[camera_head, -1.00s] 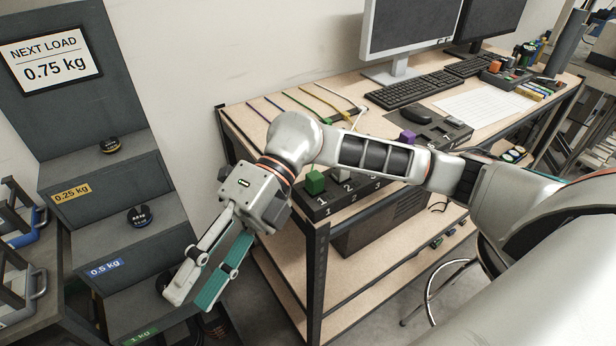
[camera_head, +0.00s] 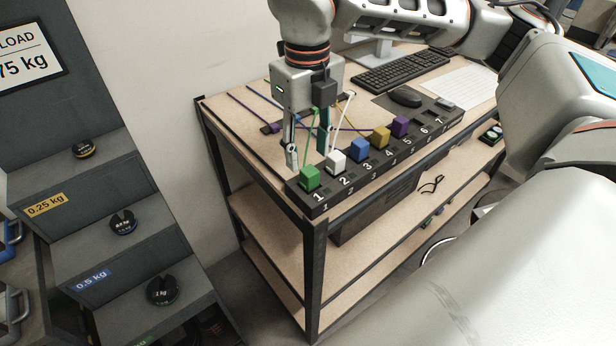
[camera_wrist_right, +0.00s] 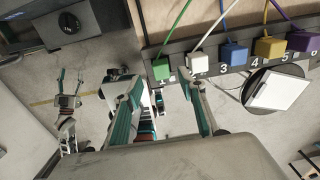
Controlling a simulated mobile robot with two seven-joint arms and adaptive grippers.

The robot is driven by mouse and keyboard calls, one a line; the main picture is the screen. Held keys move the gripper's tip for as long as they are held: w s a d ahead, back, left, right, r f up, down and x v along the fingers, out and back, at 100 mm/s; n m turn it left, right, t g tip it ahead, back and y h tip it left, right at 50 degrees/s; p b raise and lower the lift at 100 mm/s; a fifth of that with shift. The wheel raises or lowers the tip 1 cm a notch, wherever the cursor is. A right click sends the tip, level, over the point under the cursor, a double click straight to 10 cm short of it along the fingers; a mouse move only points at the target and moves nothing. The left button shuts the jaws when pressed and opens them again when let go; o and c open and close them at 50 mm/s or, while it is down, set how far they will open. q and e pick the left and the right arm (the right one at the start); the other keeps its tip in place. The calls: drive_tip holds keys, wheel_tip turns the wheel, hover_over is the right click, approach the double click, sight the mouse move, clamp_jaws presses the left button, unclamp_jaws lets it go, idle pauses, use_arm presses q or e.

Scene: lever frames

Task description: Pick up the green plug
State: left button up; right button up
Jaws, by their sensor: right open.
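The green plug (camera_head: 309,178) is a small cube in slot 1 at the near left end of the dark numbered strip (camera_head: 318,208), with a green cable rising from it. My right gripper (camera_head: 307,150) is open and points down just behind and above the green plug. In the right wrist view the green plug (camera_wrist_right: 161,68) shows beyond and between the two open fingers (camera_wrist_right: 160,88), apart from both. What looks like my left gripper (camera_wrist_right: 68,100) shows small at the left of that view, its fingers apart.
White (camera_head: 336,160), blue (camera_head: 360,149), yellow (camera_head: 381,137) and purple (camera_head: 400,125) plugs stand in the same row, the white one close beside the green. Cables lie behind on the wooden bench (camera_head: 232,112). A keyboard (camera_head: 395,72) and mouse (camera_head: 406,97) are further back.

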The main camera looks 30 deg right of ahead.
sight(310, 170)
drive_tip(key=shift+s+d+f, duration=0.1)
drive_tip(key=shift+d+f, duration=0.05)
drive_tip(key=shift+f, duration=3)
clamp_jaws()
